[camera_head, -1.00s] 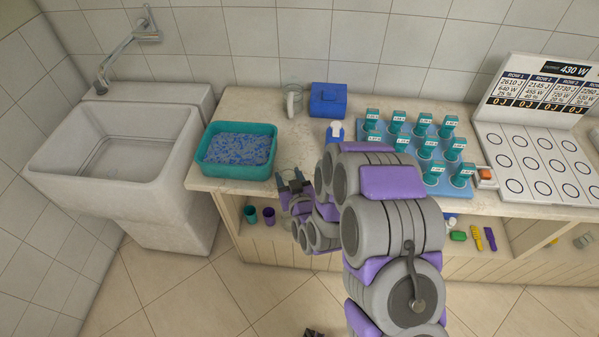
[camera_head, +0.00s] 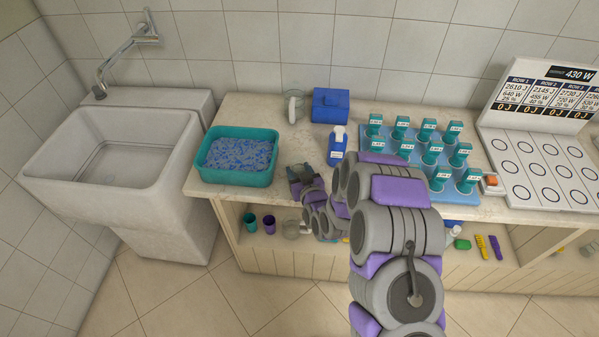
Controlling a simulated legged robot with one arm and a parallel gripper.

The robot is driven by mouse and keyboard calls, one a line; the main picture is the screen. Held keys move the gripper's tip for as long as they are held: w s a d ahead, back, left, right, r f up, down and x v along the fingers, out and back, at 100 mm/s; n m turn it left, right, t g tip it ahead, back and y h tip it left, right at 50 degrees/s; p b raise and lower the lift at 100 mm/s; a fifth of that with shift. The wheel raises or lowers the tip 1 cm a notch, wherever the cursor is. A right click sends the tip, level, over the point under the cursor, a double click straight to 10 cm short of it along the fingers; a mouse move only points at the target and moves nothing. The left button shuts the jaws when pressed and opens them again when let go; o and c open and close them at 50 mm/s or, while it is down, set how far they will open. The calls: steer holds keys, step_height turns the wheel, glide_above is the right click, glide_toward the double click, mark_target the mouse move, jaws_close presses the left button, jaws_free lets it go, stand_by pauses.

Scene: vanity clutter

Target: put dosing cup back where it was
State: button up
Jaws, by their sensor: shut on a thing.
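My gripper (camera_head: 301,175) is at the counter's front edge, just right of the teal basin. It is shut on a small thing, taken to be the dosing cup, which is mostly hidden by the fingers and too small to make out. A teal cup (camera_head: 249,222) and a purple cup (camera_head: 269,224) stand upright on the shelf below the counter, left of my arm.
The teal basin (camera_head: 207,176) holds blue-grey grains. A clear jug (camera_head: 293,105), blue box (camera_head: 330,105) and blue pump bottle (camera_head: 337,148) stand behind my gripper. Labelled teal cups (camera_head: 435,151) crowd a blue tray (camera_head: 465,193). A clear vessel (camera_head: 291,228) sits on the shelf.

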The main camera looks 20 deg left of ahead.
steer(key=o, duration=0.8)
steer(key=shift+a+f, duration=0.1)
steer(key=shift+a, duration=0.3)
steer(key=o, duration=0.3)
steer(key=shift+d, duration=0.25)
steer(key=shift+d+r, duration=0.2)
steer(key=shift+d, duration=0.2)
steer(key=shift+s+d+r, duration=0.1)
steer(key=shift+s+d, duration=0.05)
steer(key=shift+s, duration=0.3)
steer(key=p+v, duration=0.2)
steer(key=v, duration=0.6)
steer(key=shift+s+d+r+p, duration=0.15)
steer(key=shift+s+p, duration=0.05)
steer(key=shift+p, duration=0.2)
steer(key=s+p, duration=0.1)
steer(key=p, duration=0.1)
steer(key=s+d+p, duration=0.1)
steer(key=p, duration=0.1)
steer(key=shift+d, duration=0.1)
